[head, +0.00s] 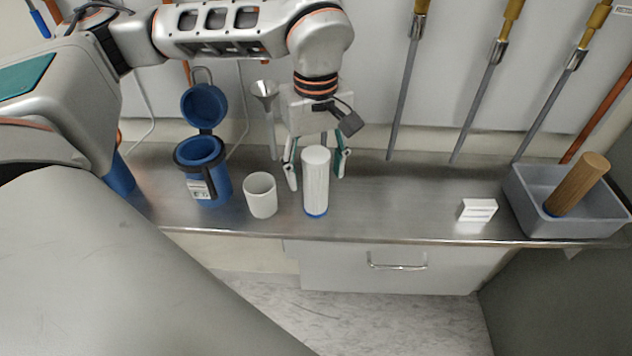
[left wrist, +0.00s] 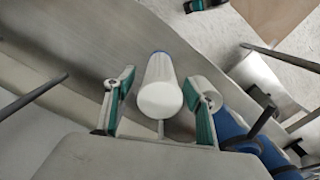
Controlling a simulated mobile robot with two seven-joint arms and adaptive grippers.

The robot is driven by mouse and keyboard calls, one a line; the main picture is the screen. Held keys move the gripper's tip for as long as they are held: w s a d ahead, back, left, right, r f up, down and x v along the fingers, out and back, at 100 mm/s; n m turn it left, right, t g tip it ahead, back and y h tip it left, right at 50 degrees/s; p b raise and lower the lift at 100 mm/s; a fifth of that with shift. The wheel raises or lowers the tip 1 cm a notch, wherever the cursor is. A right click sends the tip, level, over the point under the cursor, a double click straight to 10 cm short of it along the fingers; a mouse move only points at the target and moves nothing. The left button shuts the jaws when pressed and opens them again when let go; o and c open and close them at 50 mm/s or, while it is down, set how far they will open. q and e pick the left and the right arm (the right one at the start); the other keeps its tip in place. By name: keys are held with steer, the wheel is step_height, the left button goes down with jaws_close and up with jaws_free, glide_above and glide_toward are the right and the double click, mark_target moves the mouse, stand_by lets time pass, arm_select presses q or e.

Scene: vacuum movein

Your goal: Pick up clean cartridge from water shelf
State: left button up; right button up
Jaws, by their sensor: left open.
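The clean cartridge (head: 316,182), a white ribbed cylinder with a blue base, stands upright on the steel water shelf (head: 400,205). My left gripper (head: 317,172) is open, with its green-padded fingers on either side of the cartridge's upper part, seemingly behind it in the head view. In the left wrist view the cartridge (left wrist: 160,88) shows its white top between the open fingers (left wrist: 160,110). A gap shows on both sides, so the fingers look apart from it. My right gripper is not in view.
A white cup (head: 261,195) stands close left of the cartridge, with an open blue canister (head: 208,180) beyond it. A white block (head: 477,210) and a grey tub (head: 560,215) holding a brown cylinder (head: 578,184) stand at right. The shelf between cartridge and block is clear.

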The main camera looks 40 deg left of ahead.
arm_select(q)
steer(key=c, duration=1.3)
steer(key=shift+o, duration=0.2)
steer(key=shift+r, duration=0.1)
